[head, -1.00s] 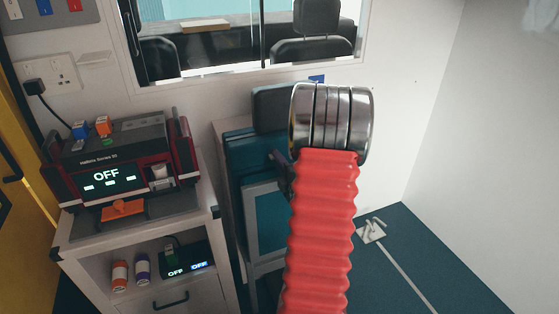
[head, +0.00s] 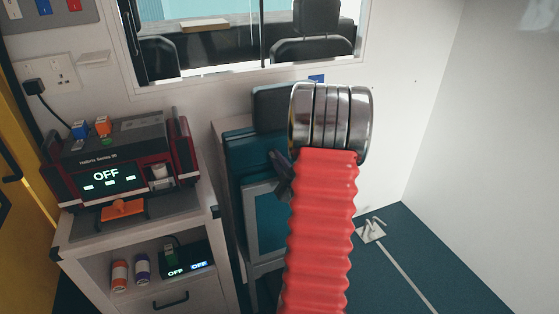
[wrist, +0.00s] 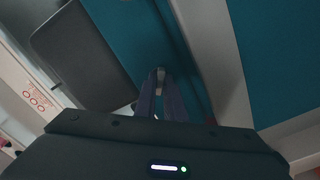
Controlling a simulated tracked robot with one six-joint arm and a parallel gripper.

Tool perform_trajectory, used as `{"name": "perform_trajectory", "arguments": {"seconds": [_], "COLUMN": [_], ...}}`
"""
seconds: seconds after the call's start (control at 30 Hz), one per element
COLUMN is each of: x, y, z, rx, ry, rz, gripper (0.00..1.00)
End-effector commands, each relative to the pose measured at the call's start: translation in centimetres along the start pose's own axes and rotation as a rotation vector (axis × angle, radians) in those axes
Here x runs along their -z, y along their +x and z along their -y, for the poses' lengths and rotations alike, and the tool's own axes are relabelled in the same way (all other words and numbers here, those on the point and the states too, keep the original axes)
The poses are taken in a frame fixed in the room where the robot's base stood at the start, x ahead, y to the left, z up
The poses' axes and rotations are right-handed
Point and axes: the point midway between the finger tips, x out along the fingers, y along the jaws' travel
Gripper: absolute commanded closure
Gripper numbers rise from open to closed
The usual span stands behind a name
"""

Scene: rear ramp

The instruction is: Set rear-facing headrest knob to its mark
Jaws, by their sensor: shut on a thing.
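The rear-facing seat has a teal back (head: 243,153) with a dark grey headrest (head: 273,108) above it. The headrest also shows at the upper left of the wrist view (wrist: 84,58). My gripper (wrist: 160,92) is shut on a small grey knob (wrist: 160,74) at the seat's side, and its two dark fingers lie on either side of it. Only the knob's end shows past the fingers, and I cannot make out its mark. In the head view the gripper (head: 283,172) is mostly hidden behind my red arm sleeve, and the knob cannot be seen.
A white cabinet (head: 226,262) stands left of the seat, with a red-and-black monitor (head: 115,160) on top and bottles on its shelf. A window (head: 250,35) is in the wall behind. Open teal floor (head: 415,250) lies to the right, with a metal floor fitting (head: 371,231).

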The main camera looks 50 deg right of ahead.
Motion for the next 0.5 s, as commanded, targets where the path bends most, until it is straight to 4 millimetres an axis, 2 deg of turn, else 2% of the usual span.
{"name": "perform_trajectory", "arguments": {"seconds": [0.5], "x": [0.04], "y": [0.04], "z": [0.07], "rx": [0.002], "ry": [0.488], "rz": [-0.001], "gripper": [1.00]}}
